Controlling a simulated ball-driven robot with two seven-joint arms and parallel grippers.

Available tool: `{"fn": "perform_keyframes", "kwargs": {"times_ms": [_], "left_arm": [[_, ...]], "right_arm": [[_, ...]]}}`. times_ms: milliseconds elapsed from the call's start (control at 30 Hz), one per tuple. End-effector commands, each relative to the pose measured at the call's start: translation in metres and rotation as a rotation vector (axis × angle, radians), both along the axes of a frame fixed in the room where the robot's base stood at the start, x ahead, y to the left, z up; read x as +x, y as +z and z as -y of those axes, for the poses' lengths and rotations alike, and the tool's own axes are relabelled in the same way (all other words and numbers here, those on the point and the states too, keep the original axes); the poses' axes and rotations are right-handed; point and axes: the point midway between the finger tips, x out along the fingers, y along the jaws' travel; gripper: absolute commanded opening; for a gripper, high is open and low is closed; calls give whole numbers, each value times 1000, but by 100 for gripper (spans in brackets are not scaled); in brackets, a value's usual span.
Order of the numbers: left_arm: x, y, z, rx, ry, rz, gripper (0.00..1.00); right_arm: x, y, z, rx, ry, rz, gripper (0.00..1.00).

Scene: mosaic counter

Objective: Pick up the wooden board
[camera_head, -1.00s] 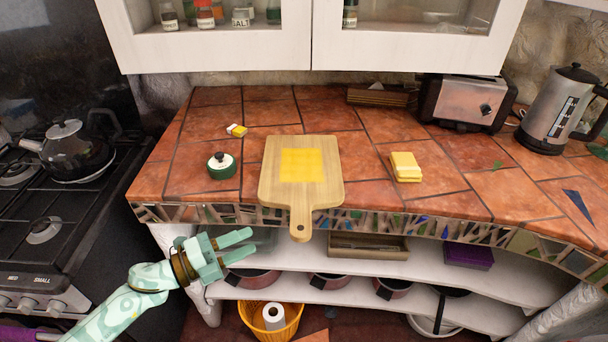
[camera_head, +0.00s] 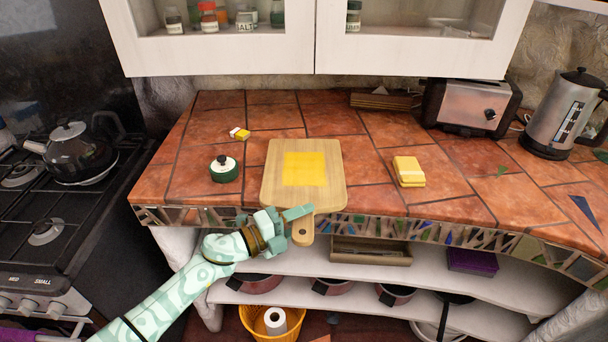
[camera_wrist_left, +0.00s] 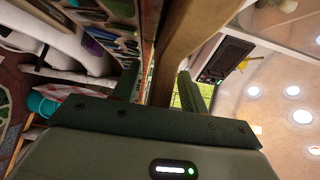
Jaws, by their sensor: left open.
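The wooden board (camera_head: 332,185) lies flat on the tiled counter, with its handle sticking out past the front edge. A flat yellow square (camera_head: 305,168) is on its middle. My left gripper (camera_head: 303,224) is at the handle, its fingers reaching in from the left. In the left wrist view, the open fingers (camera_wrist_left: 162,85) stand on either side of the board's wood (camera_wrist_left: 186,38). Whether either finger touches the wood is unclear. My right gripper is not in view.
A toaster (camera_head: 470,105) and steel kettle (camera_head: 562,115) stand at the back right. Shelves (camera_head: 290,262) lie below the counter.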

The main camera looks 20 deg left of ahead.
Motion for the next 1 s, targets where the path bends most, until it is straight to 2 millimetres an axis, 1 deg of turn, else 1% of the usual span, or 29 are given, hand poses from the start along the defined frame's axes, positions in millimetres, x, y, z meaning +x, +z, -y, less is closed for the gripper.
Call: {"fn": "perform_keyframes", "kwargs": {"times_ms": [100,167,200,267,567,667,767,900,967,1000], "left_arm": [[0,0,0,0,0,0,44],[0,0,0,0,0,0,27],[0,0,0,-1,0,1,16],[0,0,0,-1,0,1,0],[0,3,0,0,0,6,0],[0,7,0,0,0,7,0],[0,17,0,0,-1,10,0],[0,40,-1,2,-1,12,0],[-9,50,-2,2,-1,11,0],[-16,59,-2,4,-2,12,0]], "right_arm": [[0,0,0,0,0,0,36],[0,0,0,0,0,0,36],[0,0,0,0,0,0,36],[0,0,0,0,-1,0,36],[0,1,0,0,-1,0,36],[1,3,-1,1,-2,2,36],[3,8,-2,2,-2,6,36],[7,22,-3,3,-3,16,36],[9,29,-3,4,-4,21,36],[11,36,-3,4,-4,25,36]]}}
